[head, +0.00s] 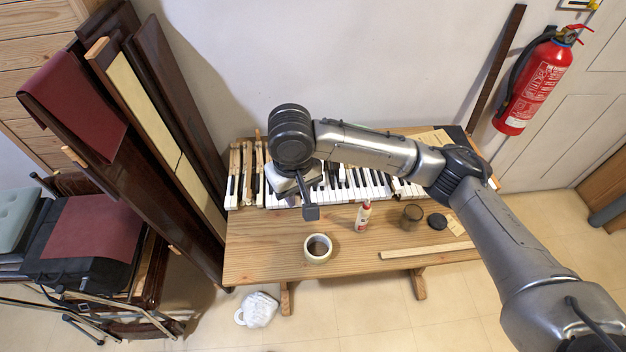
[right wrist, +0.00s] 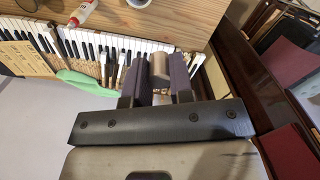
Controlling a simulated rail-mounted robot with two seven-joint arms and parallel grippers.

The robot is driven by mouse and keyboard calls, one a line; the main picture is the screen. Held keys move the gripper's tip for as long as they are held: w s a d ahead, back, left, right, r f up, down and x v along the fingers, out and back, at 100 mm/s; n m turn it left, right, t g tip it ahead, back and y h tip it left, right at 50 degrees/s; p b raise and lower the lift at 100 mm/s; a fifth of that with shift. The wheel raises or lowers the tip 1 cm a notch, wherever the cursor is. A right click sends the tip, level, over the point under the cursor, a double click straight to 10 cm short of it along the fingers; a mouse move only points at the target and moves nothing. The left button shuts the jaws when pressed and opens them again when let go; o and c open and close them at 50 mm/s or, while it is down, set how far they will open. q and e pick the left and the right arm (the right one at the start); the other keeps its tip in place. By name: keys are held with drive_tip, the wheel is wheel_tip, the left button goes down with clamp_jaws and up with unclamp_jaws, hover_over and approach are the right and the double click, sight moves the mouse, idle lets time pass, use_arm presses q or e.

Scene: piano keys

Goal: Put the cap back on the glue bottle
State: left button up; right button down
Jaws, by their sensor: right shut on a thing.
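The glue bottle (head: 362,219), white with red markings and a red tip, stands upright on the wooden bench in front of the keys. It also shows at the top of the right wrist view (right wrist: 83,12). I cannot tell whether the red tip is a cap or a nozzle. My right gripper (head: 311,212) is over the left part of the keyboard, left of the bottle. In the right wrist view its fingers (right wrist: 156,78) are shut on a small tan piece (right wrist: 159,66), which I cannot identify for sure. My left gripper is out of view.
The piano keys (head: 375,183) run along the back of the bench (head: 260,262). A tape roll (head: 318,248), a brown jar (head: 411,216), a dark round lid (head: 437,221) and a wooden strip (head: 425,250) lie around the bottle. Tall dark panels (head: 165,85) lean at the left.

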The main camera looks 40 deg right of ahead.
drive_tip(key=shift+s+a+r+n, duration=0.2)
drive_tip(key=shift+s+r+n, duration=0.15)
drive_tip(key=shift+r, duration=0.2)
drive_tip(key=shift+s+a+r+n, duration=0.2)
drive_tip(key=shift+r+n, duration=0.15)
drive_tip(key=shift+r, duration=0.2)
drive_tip(key=shift+d, duration=0.1)
